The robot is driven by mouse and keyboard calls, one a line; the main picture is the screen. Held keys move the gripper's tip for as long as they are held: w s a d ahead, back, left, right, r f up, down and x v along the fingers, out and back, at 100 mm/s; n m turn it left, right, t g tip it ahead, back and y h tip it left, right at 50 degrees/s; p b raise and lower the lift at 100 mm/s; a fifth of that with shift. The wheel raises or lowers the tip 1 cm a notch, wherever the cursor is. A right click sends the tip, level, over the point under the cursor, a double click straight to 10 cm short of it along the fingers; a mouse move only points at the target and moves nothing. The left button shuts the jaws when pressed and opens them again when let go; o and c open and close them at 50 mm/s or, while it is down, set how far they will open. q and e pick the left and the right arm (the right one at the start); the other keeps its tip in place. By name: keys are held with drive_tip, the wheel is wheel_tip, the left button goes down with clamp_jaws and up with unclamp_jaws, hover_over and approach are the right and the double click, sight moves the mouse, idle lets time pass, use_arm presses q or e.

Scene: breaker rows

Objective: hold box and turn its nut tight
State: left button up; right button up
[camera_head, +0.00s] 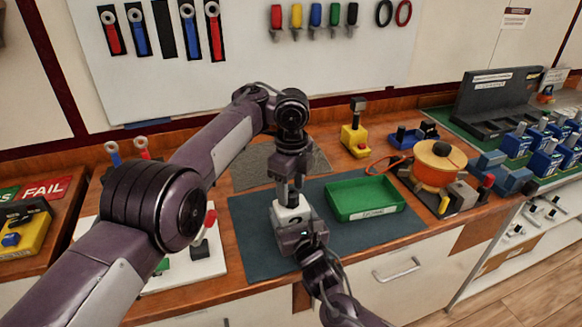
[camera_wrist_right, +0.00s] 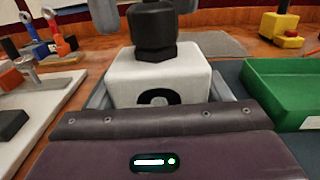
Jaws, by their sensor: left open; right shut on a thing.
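A white box (camera_head: 290,212) with a dark marking on its front stands over the dark mat (camera_head: 255,250); it also shows in the right wrist view (camera_wrist_right: 160,72). My right gripper (camera_head: 298,232) is shut on the box from the front, with a finger along each side. A black nut (camera_wrist_right: 154,48) sits upright on top of the box, on or around a dark post. My left gripper (camera_head: 291,190) points down from above the box. It is open, its fingertips at either side of the nut's upper part in the right wrist view; contact cannot be told.
A green tray (camera_head: 363,198) lies right of the box. A white board (camera_wrist_right: 35,115) with a lever lies to the left. Tools hang on the wall panel behind.

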sight(291, 192)
use_arm(q)
wheel_tip(291, 192, up, 11)
drive_tip(key=shift+r, duration=0.15)
idle(0.6)
use_arm(e)
drive_tip(key=o, duration=1.4)
